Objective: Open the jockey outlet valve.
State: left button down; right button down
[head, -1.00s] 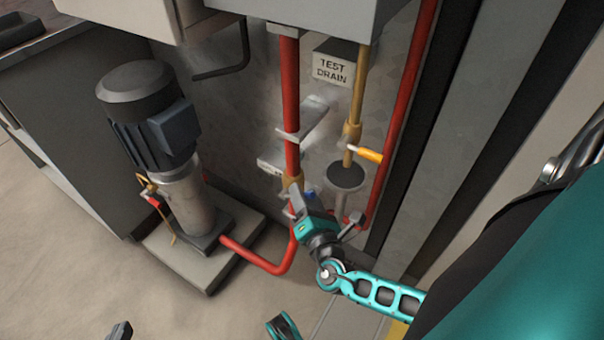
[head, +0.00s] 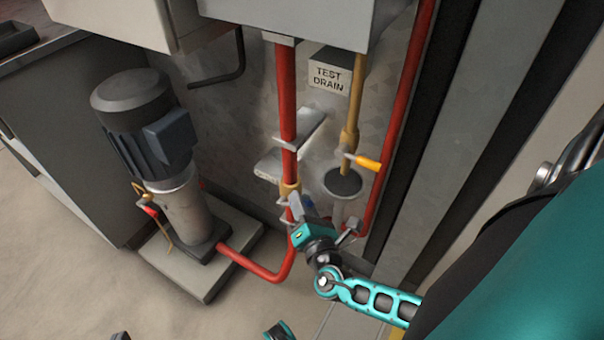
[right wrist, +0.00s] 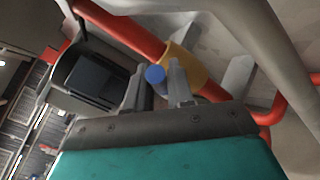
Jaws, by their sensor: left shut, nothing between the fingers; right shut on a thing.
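The jockey outlet valve has a brass body (head: 289,189) on the red vertical pipe, and its brass body also shows in the right wrist view (right wrist: 186,66). Its blue handle (right wrist: 155,75) shows end-on between the fingers of my right gripper (right wrist: 161,88). In the head view my right gripper (head: 296,208) reaches up to the valve from below right and is shut on the handle. The gripper mostly hides the handle there. Of my left gripper (head: 121,336), only a dark tip shows at the bottom edge, away from the valve.
The jockey pump (head: 150,130) stands on a plinth (head: 165,259) to the left. A yellow-handled valve (head: 366,162) sits on the brass pipe below the TEST DRAIN sign (head: 329,78). Another red pipe (head: 404,105) runs close on the right. The floor at lower left is clear.

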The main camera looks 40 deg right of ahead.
pick_arm(q)
jog(key=shift+w+r, duration=0.15)
jog(key=shift+r, duration=0.1)
pick_arm(e)
jog(key=shift+r, duration=0.1)
